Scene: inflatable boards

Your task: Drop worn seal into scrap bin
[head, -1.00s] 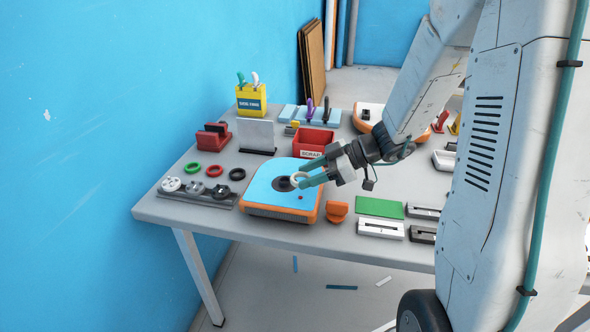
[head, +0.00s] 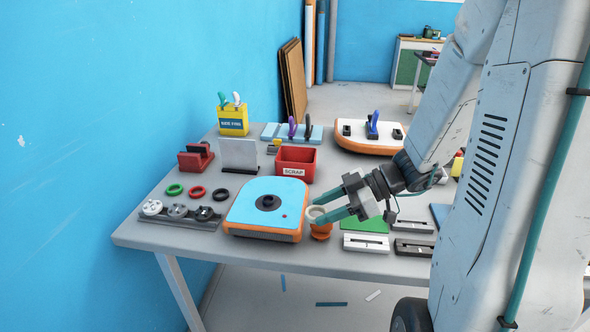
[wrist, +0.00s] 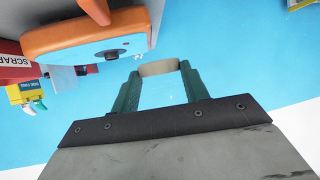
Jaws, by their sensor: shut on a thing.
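My gripper (head: 325,209) is shut on a cream ring, the worn seal (head: 315,211), which sits between the teal fingertips. In the wrist view the seal (wrist: 158,67) spans the gap between the fingers. In the head view gripper and seal show just right of the blue and orange board (head: 266,189), in front of an orange part they partly cover. The red scrap bin (head: 295,168), labelled SCRAP, stands behind the board, back and left of the gripper. Its inside is mostly hidden. Part of the bin (wrist: 14,66) shows at the wrist view's left edge.
Green, red and black rings (head: 197,192) lie left of the board, behind a grey rack (head: 178,214) of fittings. A white upright panel (head: 238,155) stands left of the bin.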

